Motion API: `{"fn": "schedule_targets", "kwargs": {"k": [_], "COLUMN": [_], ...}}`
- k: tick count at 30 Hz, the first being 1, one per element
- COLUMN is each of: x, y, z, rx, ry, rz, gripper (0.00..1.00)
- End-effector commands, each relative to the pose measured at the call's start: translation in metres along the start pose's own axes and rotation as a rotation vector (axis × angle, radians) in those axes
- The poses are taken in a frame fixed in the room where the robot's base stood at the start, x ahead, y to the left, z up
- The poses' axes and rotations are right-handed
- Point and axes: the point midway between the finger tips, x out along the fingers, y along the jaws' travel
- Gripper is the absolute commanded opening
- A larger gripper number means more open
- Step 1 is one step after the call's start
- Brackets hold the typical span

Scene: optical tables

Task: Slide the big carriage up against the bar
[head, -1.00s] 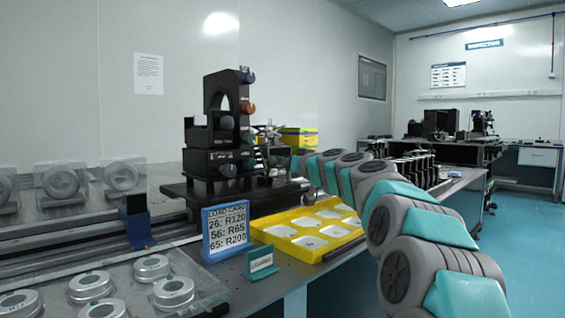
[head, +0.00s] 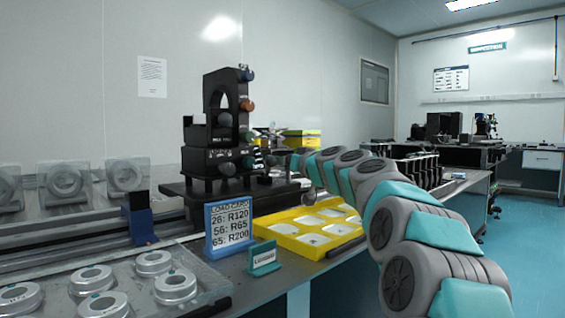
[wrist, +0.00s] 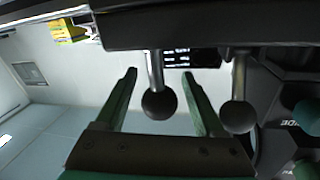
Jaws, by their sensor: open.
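A black stage assembly (head: 222,160) with a tower, blocks and several round knobs stands on a dark base (head: 185,197) on the table in the head view. I cannot tell for sure which block is the big carriage or which part is the bar. My gripper (wrist: 160,78) is open in the wrist view. A black ball knob (wrist: 159,104) on a metal stem hangs between its two green fingers, with no clear contact. The stem comes from a dark block (wrist: 210,24) above. A second ball knob (wrist: 238,116) is right of the fingers. The head view hides my fingertips.
A yellow tray (head: 290,240) lies in front of the assembly, beside a blue-framed load card (head: 229,229) and a small green sign (head: 263,258). Ring-shaped mounts (head: 153,263) fill the table at left. Yellow boxes (head: 302,138) stand behind my arm.

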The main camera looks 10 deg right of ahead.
Motion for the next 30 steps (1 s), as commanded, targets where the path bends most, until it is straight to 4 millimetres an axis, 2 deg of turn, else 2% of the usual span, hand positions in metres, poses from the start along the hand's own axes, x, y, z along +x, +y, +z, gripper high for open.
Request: {"fn": "schedule_targets", "kwargs": {"k": [8,21,30], "x": [-0.008,-0.062,-0.078], "y": [0.000,-0.001,0.000], "z": [-0.002,0.000,0.000], "rx": [0.001,0.001,0.001], "ry": [0.003,0.000,0.000], "rz": [0.000,-0.001,-0.001], "gripper": [0.71,0.71,0.71]}}
